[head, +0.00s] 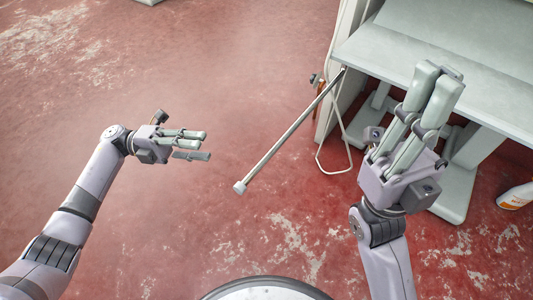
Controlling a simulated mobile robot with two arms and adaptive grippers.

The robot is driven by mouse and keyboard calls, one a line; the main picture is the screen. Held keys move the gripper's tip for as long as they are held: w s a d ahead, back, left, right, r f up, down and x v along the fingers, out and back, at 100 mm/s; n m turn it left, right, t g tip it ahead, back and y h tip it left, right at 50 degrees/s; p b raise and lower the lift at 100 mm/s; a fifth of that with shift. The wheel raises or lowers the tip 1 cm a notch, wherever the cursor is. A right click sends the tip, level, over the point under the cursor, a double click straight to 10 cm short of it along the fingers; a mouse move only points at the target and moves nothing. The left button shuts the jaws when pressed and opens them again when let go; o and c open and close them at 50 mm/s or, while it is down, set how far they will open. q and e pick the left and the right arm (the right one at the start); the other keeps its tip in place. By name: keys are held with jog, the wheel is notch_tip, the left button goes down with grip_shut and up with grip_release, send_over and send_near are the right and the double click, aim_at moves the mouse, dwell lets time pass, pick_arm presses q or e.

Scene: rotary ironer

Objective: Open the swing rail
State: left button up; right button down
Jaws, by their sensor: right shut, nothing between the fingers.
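The swing rail (290,130) is a thin pale rod in the head view. It juts out from the left end of the ironer (365,50) toward the lower left and ends in a small light cap (240,187). My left gripper (208,146) is to the left of the rail's free end, apart from it, with a gap between its fingers and nothing in them. My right gripper (440,78) is to the right of the rail, pointing up in the picture in front of the ironer's pale shelf. It is shut and empty, and hides part of the shelf and legs.
A bent thin wire or bar (322,160) hangs below the rail's mounted end. The ironer's pale foot (455,200) stands on the red worn floor (230,70). A white bottle with an orange label (515,196) is at the right edge. The floor around my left gripper is clear.

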aim_at(267, 154)
pick_arm(q)
jog(key=b+x, duration=0.2)
jog(key=x, duration=1.5)
jog(key=shift+s+r, duration=0.1)
jog(key=shift+r, duration=0.05)
jog(key=shift+c, duration=0.2)
grip_shut()
